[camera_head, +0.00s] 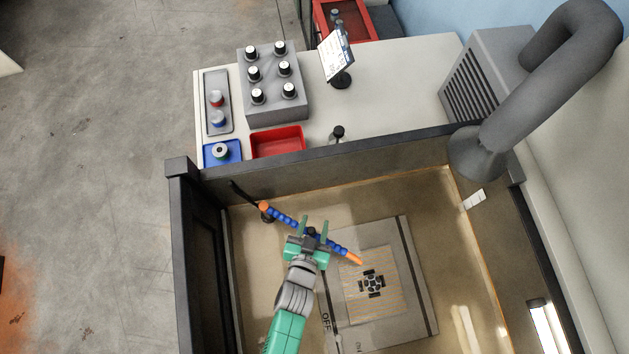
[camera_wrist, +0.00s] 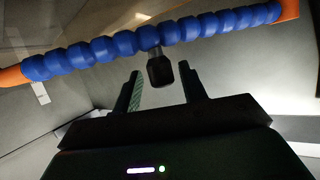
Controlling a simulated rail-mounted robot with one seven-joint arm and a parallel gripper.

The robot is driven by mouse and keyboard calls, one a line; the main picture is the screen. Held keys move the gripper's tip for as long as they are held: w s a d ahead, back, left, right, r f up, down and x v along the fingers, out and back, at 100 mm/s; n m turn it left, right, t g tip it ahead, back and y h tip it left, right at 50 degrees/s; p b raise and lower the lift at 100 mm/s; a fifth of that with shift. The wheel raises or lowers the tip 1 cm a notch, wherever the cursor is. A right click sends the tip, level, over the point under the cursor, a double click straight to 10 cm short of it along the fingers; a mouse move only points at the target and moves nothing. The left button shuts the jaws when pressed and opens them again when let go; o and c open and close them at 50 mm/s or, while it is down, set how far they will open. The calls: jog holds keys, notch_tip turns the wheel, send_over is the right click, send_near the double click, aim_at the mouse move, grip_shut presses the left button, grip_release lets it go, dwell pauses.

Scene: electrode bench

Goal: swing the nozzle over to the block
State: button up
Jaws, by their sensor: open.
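The nozzle is a blue segmented hose (camera_head: 283,217) with orange ends; its orange tip (camera_head: 355,258) points right, towards the block. In the wrist view the hose (camera_wrist: 105,48) crosses the top, with a black knob (camera_wrist: 160,72) on it. The dark block (camera_head: 371,284) sits on the orange-hatched square of the grey plate, just below and right of the tip. My gripper (camera_head: 311,226) is open at the middle of the hose. In the wrist view its fingers stand either side of the knob, with gaps showing. The knob is small in the head view.
A dark-walled enclosure (camera_head: 330,153) surrounds the plate (camera_head: 413,262). Behind it a white bench holds a grey box with several knobs (camera_head: 272,82), a red tray (camera_head: 277,143), a blue tray (camera_head: 236,152) and a sign (camera_head: 336,55). A thick grey duct (camera_head: 545,88) stands at the right.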

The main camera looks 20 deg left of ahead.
jog(key=v, duration=0.7)
dwell(0.3)
